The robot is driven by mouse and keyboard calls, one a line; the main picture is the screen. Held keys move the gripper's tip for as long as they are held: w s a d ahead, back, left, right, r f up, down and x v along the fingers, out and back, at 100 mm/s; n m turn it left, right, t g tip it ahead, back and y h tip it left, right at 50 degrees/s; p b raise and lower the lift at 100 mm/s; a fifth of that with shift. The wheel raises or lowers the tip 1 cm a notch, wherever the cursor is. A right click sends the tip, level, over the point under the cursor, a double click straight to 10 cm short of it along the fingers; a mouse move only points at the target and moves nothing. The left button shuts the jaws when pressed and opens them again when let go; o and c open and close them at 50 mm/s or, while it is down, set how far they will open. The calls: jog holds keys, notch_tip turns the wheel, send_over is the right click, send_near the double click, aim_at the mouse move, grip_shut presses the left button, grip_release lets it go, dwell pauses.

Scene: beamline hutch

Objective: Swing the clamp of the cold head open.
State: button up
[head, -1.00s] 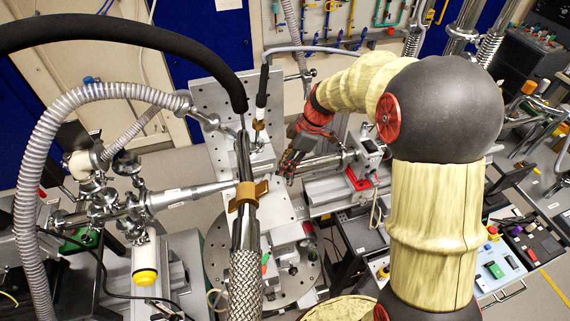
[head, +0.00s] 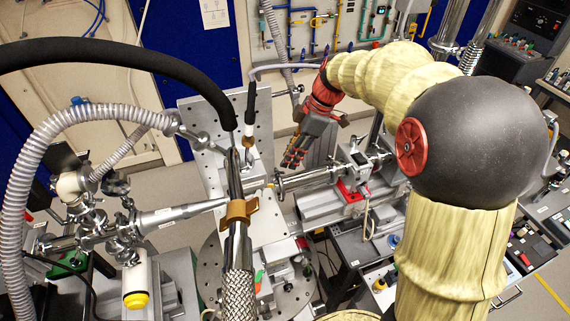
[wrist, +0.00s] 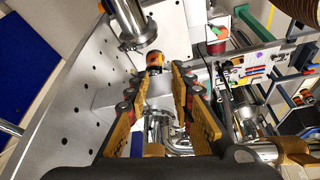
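A bronze-coloured clamp collar (head: 238,211) sits around a slim metal column with a braided metal hose below it, in the middle of the head view. I take this column to be the cold head; the clamp looks closed around it. My gripper (head: 288,163) hangs to the right of and beyond the clamp, apart from it, near the end of a horizontal flanged tube (head: 310,178). In the wrist view my gripper (wrist: 162,85) has its two fingers well apart with nothing between the pads. A small orange and black cylinder (wrist: 155,62) shows beyond the fingertips.
A perforated metal plate (head: 200,110) stands behind the column. A thick black hose (head: 120,45) arches over from the left, and a ribbed hose (head: 32,200) curves below it. A pointed metal nozzle (head: 185,211) reaches toward the column from the left.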

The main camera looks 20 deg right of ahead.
aim_at(280, 184)
jog(key=shift+d+r, duration=0.1)
jog(key=shift+r, duration=0.2)
jog(key=shift+c, duration=0.4)
